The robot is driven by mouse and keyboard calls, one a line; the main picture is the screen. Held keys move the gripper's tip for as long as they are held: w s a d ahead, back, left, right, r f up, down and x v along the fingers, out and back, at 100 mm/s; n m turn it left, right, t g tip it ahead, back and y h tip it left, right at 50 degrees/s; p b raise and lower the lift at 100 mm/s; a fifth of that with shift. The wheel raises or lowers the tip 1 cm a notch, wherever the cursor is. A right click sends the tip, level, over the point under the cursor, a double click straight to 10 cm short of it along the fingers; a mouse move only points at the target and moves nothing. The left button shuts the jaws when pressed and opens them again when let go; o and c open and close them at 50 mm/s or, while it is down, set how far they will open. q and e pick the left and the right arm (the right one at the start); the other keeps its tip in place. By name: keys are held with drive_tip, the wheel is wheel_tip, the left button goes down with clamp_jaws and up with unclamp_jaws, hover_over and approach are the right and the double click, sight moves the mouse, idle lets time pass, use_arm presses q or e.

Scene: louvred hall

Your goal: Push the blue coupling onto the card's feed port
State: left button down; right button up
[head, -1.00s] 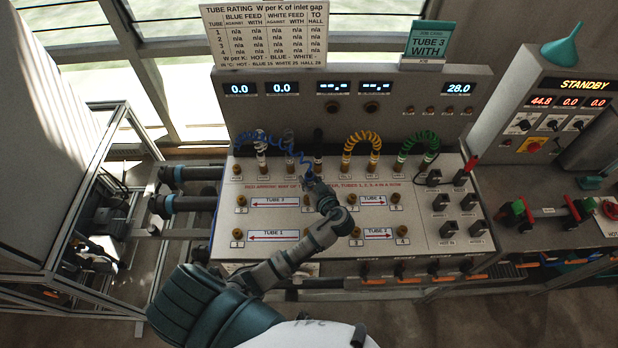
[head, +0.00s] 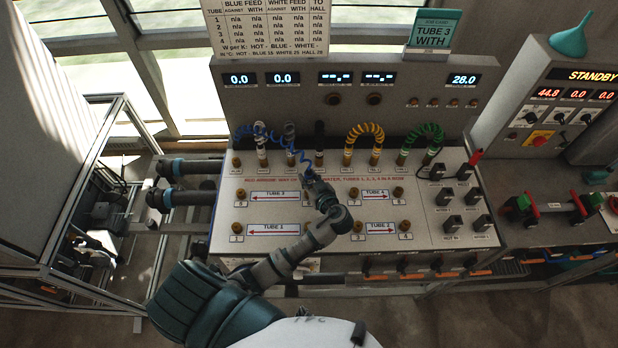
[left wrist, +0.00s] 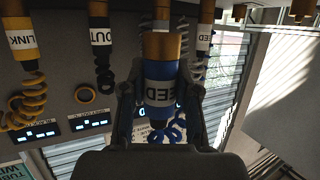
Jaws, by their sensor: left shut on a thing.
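The job card (head: 436,33) reads TUBE 3 WITH.
White (head: 262,146), yellow (head: 365,138) and green (head: 421,138) hoses or couplings stand along the bench's back row. My left arm covers part of the TUBE 1 row.

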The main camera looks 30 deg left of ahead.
sight(310, 186)
use_arm(q)
drive_tip(key=shift+f, duration=0.25)
drive_tip(key=shift+a, duration=0.1)
drive_tip(key=shift+a, duration=0.1)
drive_tip(key=shift+f+b, duration=0.15)
drive_tip(key=shift+b, duration=0.15)
drive_tip(key=shift+f+b, duration=0.3)
drive_tip(key=shift+f, duration=0.05)
drive_tip(key=shift+f+b, duration=0.95)
drive_tip(key=shift+f, duration=0.05)
drive_tip(key=shift+r, duration=0.1)
drive_tip(key=c, duration=0.8)
unclamp_jaws()
